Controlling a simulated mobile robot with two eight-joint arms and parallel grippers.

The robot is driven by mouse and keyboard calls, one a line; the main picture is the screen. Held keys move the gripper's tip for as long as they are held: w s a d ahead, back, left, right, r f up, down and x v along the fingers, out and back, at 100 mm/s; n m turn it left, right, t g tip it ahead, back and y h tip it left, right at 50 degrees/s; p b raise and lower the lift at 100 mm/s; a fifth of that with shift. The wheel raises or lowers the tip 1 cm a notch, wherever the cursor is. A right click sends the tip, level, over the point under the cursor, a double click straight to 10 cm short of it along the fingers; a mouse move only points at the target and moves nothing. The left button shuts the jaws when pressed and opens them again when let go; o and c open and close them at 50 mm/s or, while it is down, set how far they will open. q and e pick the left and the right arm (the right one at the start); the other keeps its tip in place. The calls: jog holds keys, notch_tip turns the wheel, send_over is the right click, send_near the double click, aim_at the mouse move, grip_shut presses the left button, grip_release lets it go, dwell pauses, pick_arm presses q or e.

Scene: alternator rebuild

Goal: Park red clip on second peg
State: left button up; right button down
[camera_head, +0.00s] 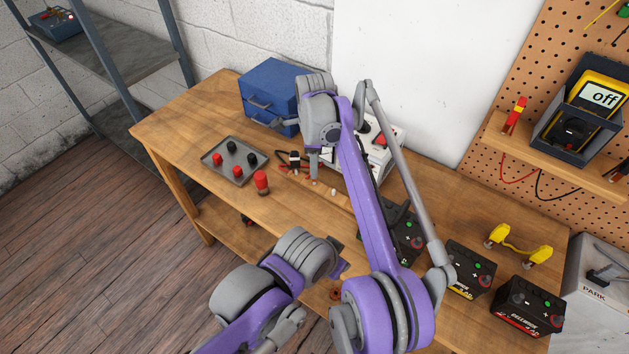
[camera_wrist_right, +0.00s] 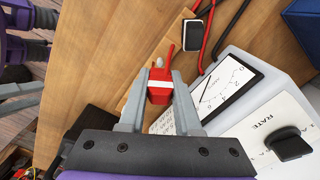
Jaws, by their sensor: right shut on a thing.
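My right gripper (camera_wrist_right: 158,88) is shut on the red clip (camera_wrist_right: 159,90), which has a pale band across it, in the right wrist view. A small pale peg tip (camera_wrist_right: 159,62) shows right at the clip's far end; I cannot tell whether the clip sits on it. In the head view my right gripper (camera_head: 314,166) points down beside the grey charger, and the clip is hard to make out. A short pale peg (camera_head: 333,191) stands on the bench just right of it. Part of my left arm shows low in the head view; its fingers cannot be made out.
A black clip (camera_head: 291,159) with leads lies left of my right gripper. The charger (camera_head: 389,132) stands close on the right, partly hidden. A tray (camera_head: 212,156) with red and black caps, a blue toolbox (camera_head: 270,86) and several batteries (camera_head: 471,269) share the bench.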

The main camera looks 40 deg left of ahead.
jog(key=shift+f+b, duration=0.3)
jog(key=shift+f, duration=0.55)
pick_arm(q)
jog(key=shift+s+f, duration=0.15)
jog(key=shift+f, duration=0.3)
pick_arm(e)
jog(key=c, duration=0.5)
grip_release()
pick_arm(q)
jog(key=shift+r, duration=0.1)
pick_arm(e)
jog(key=shift+r, duration=0.1)
notch_tip(320, 180, up, 9)
jog(key=p, duration=0.4)
jog(key=shift+f+p, duration=0.2)
jog(key=shift+p, duration=0.2)
pick_arm(q)
jog(key=w+r, duration=0.3)
jog(key=r, duration=0.3)
jog(key=shift+r+t, duration=0.25)
jog(key=shift+t, duration=0.05)
pick_arm(e)
jog(key=shift+w+f, duration=0.1)
jog(key=shift+f, duration=0.05)
